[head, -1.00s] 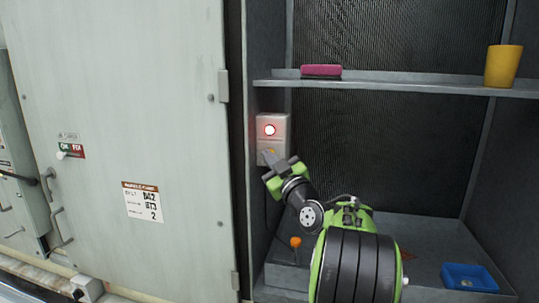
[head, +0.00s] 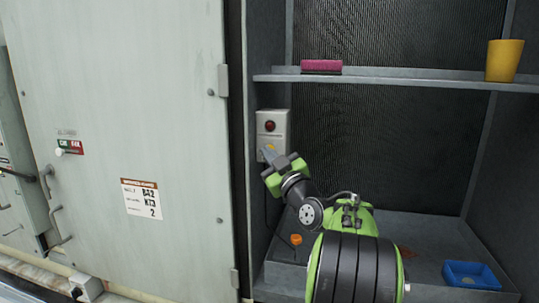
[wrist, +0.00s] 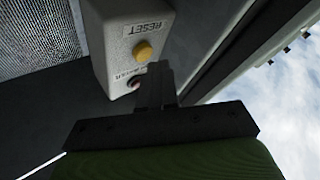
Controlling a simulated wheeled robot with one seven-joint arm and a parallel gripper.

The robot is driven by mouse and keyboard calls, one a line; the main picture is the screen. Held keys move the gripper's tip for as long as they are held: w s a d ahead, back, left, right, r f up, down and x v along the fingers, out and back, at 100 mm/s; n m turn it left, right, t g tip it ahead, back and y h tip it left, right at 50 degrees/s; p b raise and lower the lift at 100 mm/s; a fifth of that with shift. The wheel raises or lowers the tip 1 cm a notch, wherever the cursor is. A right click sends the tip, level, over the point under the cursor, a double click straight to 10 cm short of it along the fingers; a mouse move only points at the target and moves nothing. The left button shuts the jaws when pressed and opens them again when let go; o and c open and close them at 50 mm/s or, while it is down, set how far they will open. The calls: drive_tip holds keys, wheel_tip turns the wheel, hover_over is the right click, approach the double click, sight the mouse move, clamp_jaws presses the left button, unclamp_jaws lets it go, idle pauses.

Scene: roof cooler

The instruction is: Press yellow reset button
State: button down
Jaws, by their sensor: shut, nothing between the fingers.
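The yellow reset button (wrist: 143,50) sits on a pale control box (wrist: 110,40) beside the upside-down word RESET in the wrist view. In the head view the box (head: 273,124) is on the cabinet's inner left wall, with a round red lamp (head: 270,126) that is dark. The button is mostly hidden there behind my gripper (head: 268,151). My gripper is shut and empty. In the wrist view its dark fingers (wrist: 157,78) end close to the button; I cannot tell whether they touch it. A small round part (wrist: 134,83) shows beside the fingers.
A shelf (head: 400,83) above holds a magenta brush-like block (head: 321,67) and a yellow cup (head: 504,61). An orange-topped object (head: 295,240) and a blue tray (head: 470,275) are on the cabinet floor. A large pale door (head: 150,110) stands to the left.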

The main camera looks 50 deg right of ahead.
drive_tip(key=shift+a, duration=0.15)
drive_tip(key=a+b, duration=0.1)
drive_tip(key=s+a+b, duration=0.1)
drive_tip(key=a, duration=0.1)
drive_tip(key=s+a+b, duration=0.1)
drive_tip(key=shift+s+a+b, duration=0.25)
drive_tip(key=shift+b, duration=0.15)
idle(0.5)
